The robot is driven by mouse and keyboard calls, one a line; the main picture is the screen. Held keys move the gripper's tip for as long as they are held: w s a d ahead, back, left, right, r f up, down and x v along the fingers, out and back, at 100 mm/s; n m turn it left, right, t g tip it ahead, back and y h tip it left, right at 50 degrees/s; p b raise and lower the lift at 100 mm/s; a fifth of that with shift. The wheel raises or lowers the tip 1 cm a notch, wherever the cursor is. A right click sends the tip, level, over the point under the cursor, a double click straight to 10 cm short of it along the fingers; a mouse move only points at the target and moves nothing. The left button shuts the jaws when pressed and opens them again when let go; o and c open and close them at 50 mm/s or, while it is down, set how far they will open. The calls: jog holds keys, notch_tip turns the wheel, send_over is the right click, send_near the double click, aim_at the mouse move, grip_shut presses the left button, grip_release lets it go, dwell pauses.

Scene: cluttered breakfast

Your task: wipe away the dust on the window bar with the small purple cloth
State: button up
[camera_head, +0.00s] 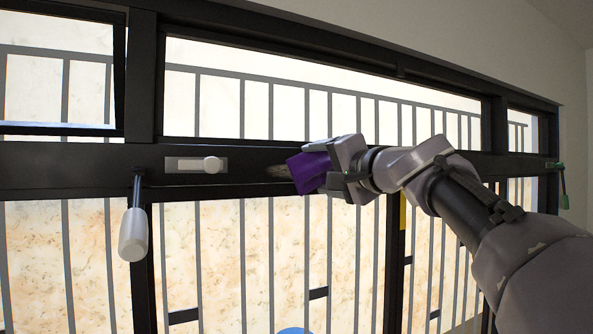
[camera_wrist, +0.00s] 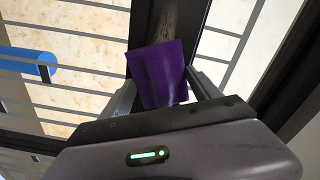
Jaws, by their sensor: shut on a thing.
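The small purple cloth (camera_head: 309,170) is held between the jaws of my gripper (camera_head: 335,170), which is shut on it. In the wrist view the cloth (camera_wrist: 158,72) sticks out beyond the two fingers of my gripper (camera_wrist: 163,95). The window bar (camera_head: 100,165) is the dark horizontal bar across the window; it also shows in the wrist view (camera_wrist: 180,20). A greyish dust patch (camera_head: 278,171) shows on the bar just left of the cloth. The cloth is at the bar in front of the dust's right end; I cannot tell whether it touches. The cloth hides what lies behind it.
A white latch (camera_head: 197,165) sits on the bar left of the dust. A handle with a pale grip (camera_head: 134,232) hangs lower left, and a green handle (camera_head: 563,186) is at the far right. A blue round thing (camera_wrist: 28,64) shows in the wrist view. Railings stand behind the glass.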

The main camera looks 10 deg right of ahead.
aim_at(268, 170)
jog(key=w+d, duration=0.2)
jog(key=d, duration=0.3)
jog(key=shift+s+a+b, duration=0.25)
jog(key=shift+s+a, duration=0.25)
jog(key=shift+a, duration=0.7)
jog(key=shift+s+a+b, duration=0.2)
jog(key=shift+s+a, duration=0.25)
jog(key=shift+a, duration=0.8)
jog(key=shift+s+a+b, duration=0.25)
jog(key=shift+s+a, duration=0.25)
jog(key=shift+a, duration=0.7)
jog(key=shift+s+a, duration=0.5)
jog(key=shift+a, duration=0.7)
jog(key=shift+s+a, duration=0.55)
jog(key=shift+a, duration=0.6)
jog(key=shift+s+a, duration=0.5)
jog(key=shift+a, duration=0.7)
jog(key=shift+w+d, duration=0.1)
jog(key=shift+d, duration=0.05)
jog(key=shift+d+f, duration=0.1)
jog(key=shift+d, duration=0.05)
jog(key=shift+b+v, duration=1.2)
jog(key=shift+v, duration=1.75)
